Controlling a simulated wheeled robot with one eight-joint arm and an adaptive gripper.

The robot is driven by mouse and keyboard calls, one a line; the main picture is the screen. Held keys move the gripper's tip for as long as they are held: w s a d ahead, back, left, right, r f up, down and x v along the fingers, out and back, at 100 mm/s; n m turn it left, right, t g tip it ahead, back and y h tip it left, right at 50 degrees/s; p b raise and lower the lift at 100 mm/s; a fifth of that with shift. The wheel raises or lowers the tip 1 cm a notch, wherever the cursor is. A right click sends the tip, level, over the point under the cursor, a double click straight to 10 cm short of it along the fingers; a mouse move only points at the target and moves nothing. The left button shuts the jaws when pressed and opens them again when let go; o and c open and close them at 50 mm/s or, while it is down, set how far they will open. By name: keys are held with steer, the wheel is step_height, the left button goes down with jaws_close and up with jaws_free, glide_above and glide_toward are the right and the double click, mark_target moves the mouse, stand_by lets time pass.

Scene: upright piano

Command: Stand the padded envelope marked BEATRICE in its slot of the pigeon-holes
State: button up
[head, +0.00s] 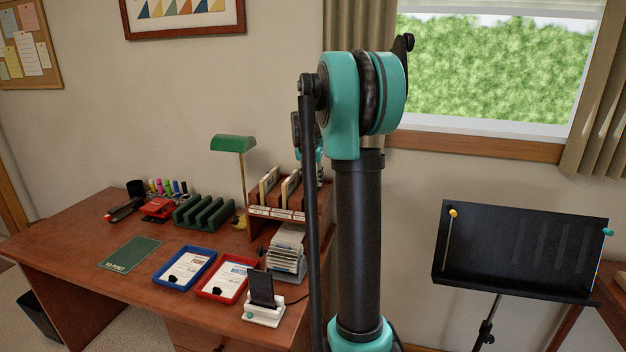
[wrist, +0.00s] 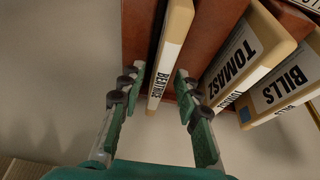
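The padded envelope marked BEATRICE (wrist: 169,60) is a narrow tan and white edge in the wrist view. It stands upright between brown dividers of the pigeon-holes (wrist: 139,30). My gripper (wrist: 159,72) is open, with one finger on each side of the envelope and gaps between. The pigeon-holes (head: 262,234) stand at the desk's back right in the head view, with white labels along the front. My arm hides their right part there, and my gripper is mostly hidden behind it. I cannot make out the BEATRICE envelope in the head view.
Envelopes marked TOMASZ (wrist: 232,62) and BILLS (wrist: 285,85) stand close to the right of my gripper. On the desk (head: 75,240) are a green lamp (head: 233,144), a card stack (head: 287,254), a blue tray (head: 161,283), a red tray (head: 203,293) and a phone stand (head: 263,312).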

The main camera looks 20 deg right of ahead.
steer(key=shift+r, duration=0.1)
steer(key=v, duration=1.2)
steer(key=s+a+f+n+y, duration=0.1)
steer(key=s+a+f+n, duration=0.1)
steer(key=s+f, duration=0.7)
steer(key=s+a+f+n, duration=0.2)
steer(key=s+a+f, duration=0.3)
steer(key=s+f, duration=0.4)
steer(key=s+a+f+n+y, duration=0.1)
steer(key=s+a+f+n, duration=0.1)
steer(key=s+f, duration=0.8)
steer(key=s+a, duration=0.1)
steer(key=s, duration=0.4)
steer(key=shift+a+n+y, duration=0.25)
steer(key=shift+n+y, duration=0.05)
steer(key=shift+n, duration=0.1)
steer(key=shift+f, duration=0.1)
